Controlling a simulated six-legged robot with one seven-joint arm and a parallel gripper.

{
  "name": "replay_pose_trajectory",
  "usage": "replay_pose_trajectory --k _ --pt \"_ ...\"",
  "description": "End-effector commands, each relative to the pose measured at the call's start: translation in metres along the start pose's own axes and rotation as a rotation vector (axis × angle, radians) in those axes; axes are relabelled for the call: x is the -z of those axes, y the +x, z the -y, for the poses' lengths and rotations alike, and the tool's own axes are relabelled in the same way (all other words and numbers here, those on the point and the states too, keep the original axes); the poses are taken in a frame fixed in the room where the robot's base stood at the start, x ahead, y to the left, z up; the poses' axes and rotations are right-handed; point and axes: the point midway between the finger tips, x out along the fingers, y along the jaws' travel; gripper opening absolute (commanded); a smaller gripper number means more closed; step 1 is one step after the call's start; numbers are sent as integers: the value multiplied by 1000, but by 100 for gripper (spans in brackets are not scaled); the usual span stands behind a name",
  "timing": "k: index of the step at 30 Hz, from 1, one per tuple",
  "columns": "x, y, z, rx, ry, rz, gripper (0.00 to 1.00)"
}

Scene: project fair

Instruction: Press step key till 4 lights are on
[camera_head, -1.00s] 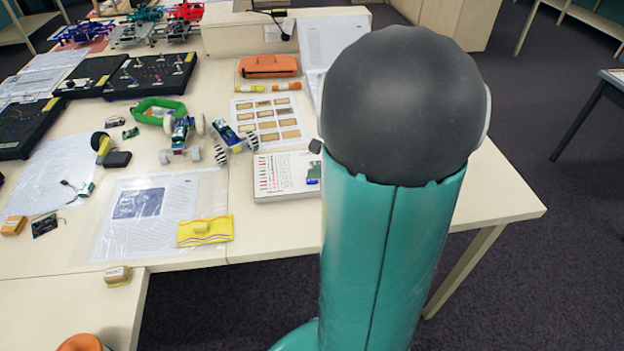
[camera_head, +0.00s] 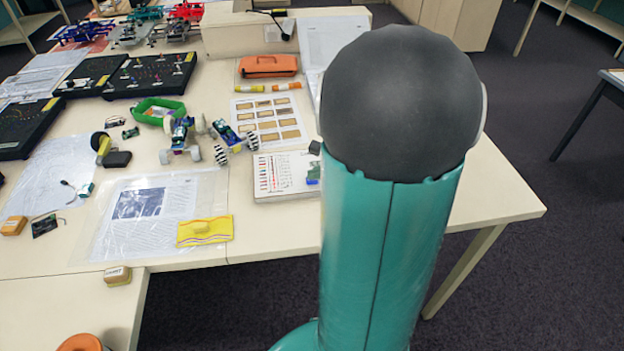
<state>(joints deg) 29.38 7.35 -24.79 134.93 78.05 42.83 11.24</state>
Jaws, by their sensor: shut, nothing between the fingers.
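I cannot make out a key marked as the step key, and I see no lights that I can tell are on. A small tan block (camera_head: 117,276) with dark lettering too small to read sits at the table's near edge, lower left. Black boards carrying small parts lie at the left: one (camera_head: 150,73) at the back, another (camera_head: 25,128) at the left edge. My gripper is not in view; only my teal arm link with its dark grey joint shows, covering the right middle of the picture.
A yellow pouch (camera_head: 205,230) lies on a clear plastic sleeve (camera_head: 110,235). Small wheeled robots (camera_head: 180,140) and a white booklet (camera_head: 285,176) lie behind. An orange round thing (camera_head: 80,343) is cut off at the bottom left. The near table corner (camera_head: 60,300) is mostly bare.

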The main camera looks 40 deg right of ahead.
Motion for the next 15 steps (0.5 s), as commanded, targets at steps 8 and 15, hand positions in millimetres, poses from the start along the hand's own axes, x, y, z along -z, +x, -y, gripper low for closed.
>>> replay_pose_trajectory --k 8,15 --pt "-6 -9 6 0 -2 0 0" --pt "-6 -9 6 0 -1 0 0"
